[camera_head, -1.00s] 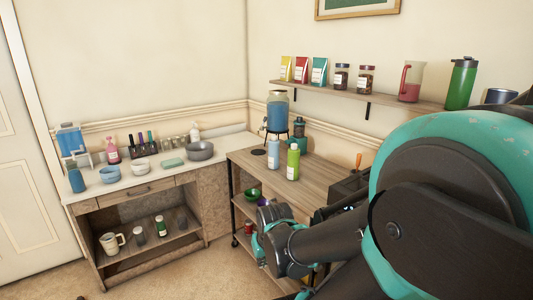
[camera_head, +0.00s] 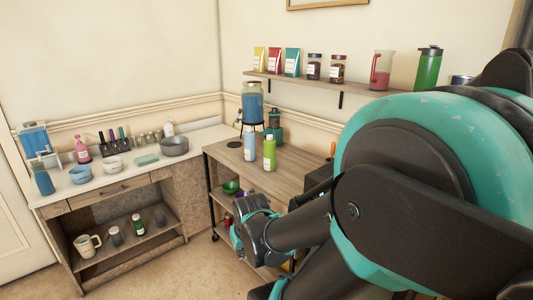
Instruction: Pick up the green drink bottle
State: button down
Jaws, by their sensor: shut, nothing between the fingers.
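The green drink bottle (camera_head: 269,154) stands upright on the wooden top of a small cart. It is a slim green bottle with a pale label and a light cap. A blue bottle (camera_head: 250,147) stands close on its left. My dark and teal arm (camera_head: 300,228) reaches in from the right, and its far visible part lies low in front of the cart, apart from the bottle. I cannot make out gripper fingers in this view.
The cart top (camera_head: 291,169) has bare wood right of the bottle. A water dispenser (camera_head: 252,105) stands behind. A dark box (camera_head: 319,178) is at right. A wall shelf (camera_head: 347,89) holds bags, jars, a pitcher and a green tumbler (camera_head: 428,70). A counter (camera_head: 122,170) stands left.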

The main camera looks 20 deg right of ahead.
aim_at(269, 142)
jog(key=i+j+z, duration=1.3)
jog(key=j, duration=0.25)
